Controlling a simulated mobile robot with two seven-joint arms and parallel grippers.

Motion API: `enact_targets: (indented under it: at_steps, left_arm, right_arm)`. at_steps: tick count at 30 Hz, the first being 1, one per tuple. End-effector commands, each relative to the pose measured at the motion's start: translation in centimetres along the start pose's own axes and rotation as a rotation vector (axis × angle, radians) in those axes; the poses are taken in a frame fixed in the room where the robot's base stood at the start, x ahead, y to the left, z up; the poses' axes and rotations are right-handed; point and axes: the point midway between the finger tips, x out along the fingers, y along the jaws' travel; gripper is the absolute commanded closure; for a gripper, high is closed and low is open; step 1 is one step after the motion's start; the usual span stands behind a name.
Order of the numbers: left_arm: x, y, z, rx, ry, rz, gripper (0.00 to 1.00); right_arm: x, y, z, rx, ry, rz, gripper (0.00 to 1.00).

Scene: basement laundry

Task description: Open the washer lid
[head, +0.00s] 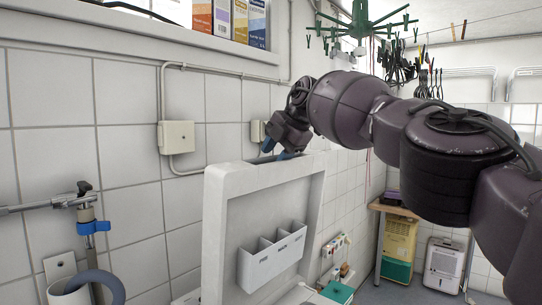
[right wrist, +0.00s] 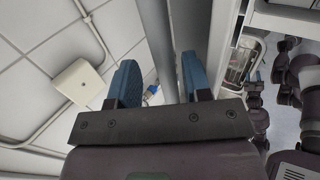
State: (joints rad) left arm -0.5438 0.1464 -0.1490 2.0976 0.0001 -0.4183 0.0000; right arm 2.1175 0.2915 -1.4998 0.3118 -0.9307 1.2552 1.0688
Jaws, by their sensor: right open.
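The washer lid (head: 250,215) stands upright and open in the middle of the head view. Its light grey inner face shows a pale dispenser (head: 272,257) with several labelled pockets. My right gripper (head: 277,153) is at the lid's top edge, reaching over from the right. In the right wrist view its two blue fingers (right wrist: 160,82) are apart, with the lid's edge (right wrist: 188,35) seen beyond and partly between them. I cannot tell whether they touch the lid. The washer body is mostly below the picture. My left gripper is not in view.
A tiled wall with a junction box (head: 176,137) and conduit stands behind the lid. A tap with a blue lever (head: 93,228) is at the left. A green hanging dryer (head: 358,22) is above. A dehumidifier (head: 443,265) stands on the floor at the back right.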

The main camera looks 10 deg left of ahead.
Motion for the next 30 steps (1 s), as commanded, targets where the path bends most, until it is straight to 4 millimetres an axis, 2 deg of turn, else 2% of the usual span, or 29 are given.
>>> enact_targets:
  at_steps: [1, 5, 10, 16, 30]
  left_arm:
    - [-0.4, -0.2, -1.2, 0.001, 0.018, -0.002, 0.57]
    - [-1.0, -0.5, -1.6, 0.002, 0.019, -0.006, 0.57]
    - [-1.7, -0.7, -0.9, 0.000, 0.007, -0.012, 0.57]
    - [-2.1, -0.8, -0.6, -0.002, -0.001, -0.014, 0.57]
    - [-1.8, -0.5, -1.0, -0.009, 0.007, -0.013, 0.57]
  right_arm:
    - [-2.2, 0.6, -0.3, -0.005, -0.008, 0.007, 0.55]
    - [-4.6, 0.6, -0.4, -0.006, -0.007, 0.006, 0.55]
    - [-6.9, 0.4, -0.3, -0.004, -0.003, 0.003, 0.55]
    - [-8.1, 0.1, -0.2, -0.003, 0.001, -0.001, 0.55]
    - [-8.3, 0.1, -0.2, -0.002, 0.002, -0.001, 0.55]
